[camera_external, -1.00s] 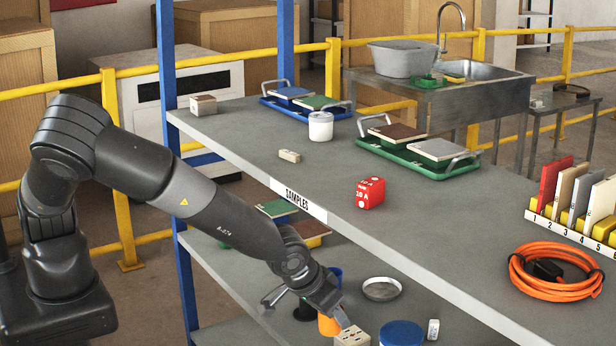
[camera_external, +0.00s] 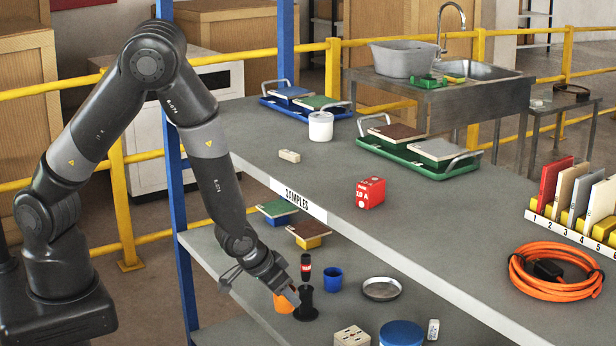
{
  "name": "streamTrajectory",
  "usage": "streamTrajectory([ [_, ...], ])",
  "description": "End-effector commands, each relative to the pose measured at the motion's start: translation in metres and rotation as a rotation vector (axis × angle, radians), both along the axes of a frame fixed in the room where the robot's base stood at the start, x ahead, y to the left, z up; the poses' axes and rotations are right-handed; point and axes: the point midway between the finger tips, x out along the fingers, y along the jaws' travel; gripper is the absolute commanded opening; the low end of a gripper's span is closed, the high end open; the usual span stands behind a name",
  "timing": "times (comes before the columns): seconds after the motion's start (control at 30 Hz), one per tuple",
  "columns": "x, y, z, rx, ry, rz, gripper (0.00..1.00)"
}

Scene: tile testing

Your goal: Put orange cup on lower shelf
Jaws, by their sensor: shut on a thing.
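The orange cup (camera_external: 282,304) is low at the end of my arm, over the lower shelf (camera_external: 235,262) near its front left edge. My gripper (camera_external: 291,297) is shut on the orange cup and covers its upper part. The cup is just left of a black stand (camera_external: 306,308). I cannot tell whether the cup's base touches the shelf.
A blue cup (camera_external: 333,279), a metal dish (camera_external: 381,289), a holed block (camera_external: 351,336) and a blue lid (camera_external: 401,333) are on the lower shelf. A red-banded black handle (camera_external: 305,267) rises by the stand. The upper shelf (camera_external: 300,232) overhangs at right.

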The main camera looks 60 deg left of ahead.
Motion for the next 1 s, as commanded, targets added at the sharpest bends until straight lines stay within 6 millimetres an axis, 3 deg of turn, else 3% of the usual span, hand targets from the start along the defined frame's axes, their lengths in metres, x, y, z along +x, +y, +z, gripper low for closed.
streamTrajectory([
  [0.57, 0.037, 0.127, 0.016, -0.010, -0.005, -0.010, 0.21],
  [1.0, 0.037, 0.215, -0.004, -0.008, -0.002, -0.058, 0.21],
])
